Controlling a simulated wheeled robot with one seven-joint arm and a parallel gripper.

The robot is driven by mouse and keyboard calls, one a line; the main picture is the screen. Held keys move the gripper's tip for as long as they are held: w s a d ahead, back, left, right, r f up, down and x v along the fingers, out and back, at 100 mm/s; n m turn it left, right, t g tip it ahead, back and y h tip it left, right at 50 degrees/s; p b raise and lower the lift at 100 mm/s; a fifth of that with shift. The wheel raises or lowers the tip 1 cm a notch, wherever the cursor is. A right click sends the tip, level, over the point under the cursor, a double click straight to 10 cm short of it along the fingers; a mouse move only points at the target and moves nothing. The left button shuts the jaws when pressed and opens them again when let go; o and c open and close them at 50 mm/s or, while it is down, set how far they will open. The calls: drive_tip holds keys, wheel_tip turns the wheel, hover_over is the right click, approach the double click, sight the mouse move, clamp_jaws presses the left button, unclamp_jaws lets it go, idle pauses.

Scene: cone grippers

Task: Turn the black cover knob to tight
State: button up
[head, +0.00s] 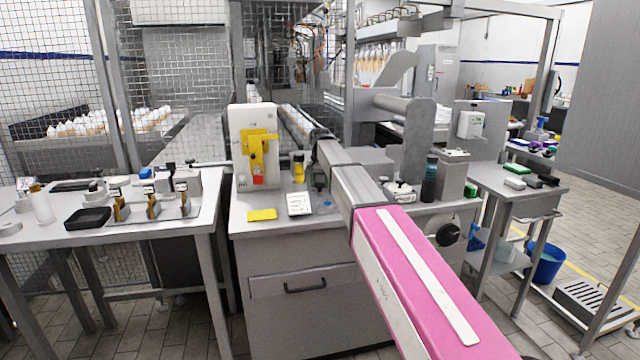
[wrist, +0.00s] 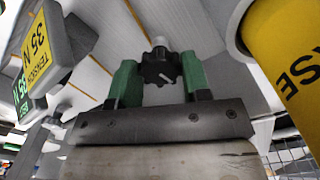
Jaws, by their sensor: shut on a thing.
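The black cover knob (wrist: 162,66) shows in the wrist view as a dark lobed knob with a short white mark on its face, slanting up to the right. A pale threaded stud shows just beyond it. My gripper (wrist: 159,78) has its two green fingers on either side of the knob and is shut on it. In the head view my gripper (head: 319,181) is small, low over the middle bench, and the knob there cannot be made out. Any lettering for tight or loose around the knob is not readable.
A yellow cylinder (wrist: 287,50) is close at the right in the wrist view. A larger black dial (head: 444,232) is on the bench front.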

sight(320, 184)
drive_tip(key=shift+m, duration=0.9)
drive_tip(key=o, duration=0.9)
drive_tip(key=shift+r, duration=0.1)
wheel_tip(320, 184, up, 11)
drive_tip(key=shift+f, duration=0.2)
